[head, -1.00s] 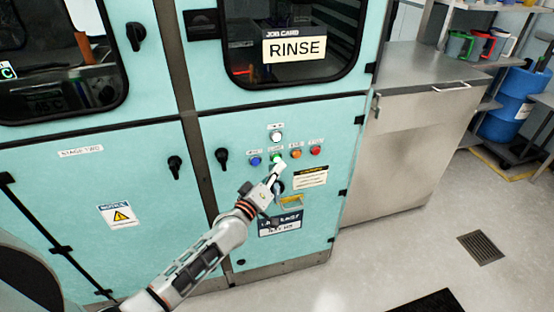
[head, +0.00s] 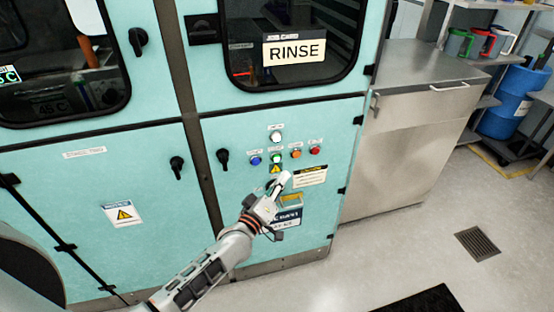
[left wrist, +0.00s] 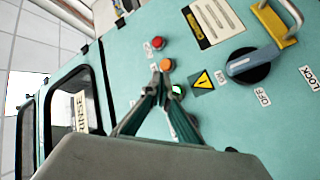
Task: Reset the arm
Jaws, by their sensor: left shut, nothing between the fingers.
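My left gripper (head: 285,179) is shut and empty in front of the teal machine's control panel, just below and right of the buttons. In the left wrist view its closed fingers (left wrist: 160,72) point toward the panel, and I cannot tell from the picture how far off they are. The panel has a white button (head: 276,137), a blue button (head: 255,161), a green button (head: 277,158), an orange button (head: 296,154) and a red button (head: 314,149). The green one is lit in the left wrist view (left wrist: 178,90). My right gripper is in neither view.
A rotary switch (left wrist: 252,64) and a yellow handle (left wrist: 274,22) stick out from the panel. Black door latches (head: 223,157) project from the machine. A steel cabinet (head: 410,130) stands at the right, with open floor in front of it.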

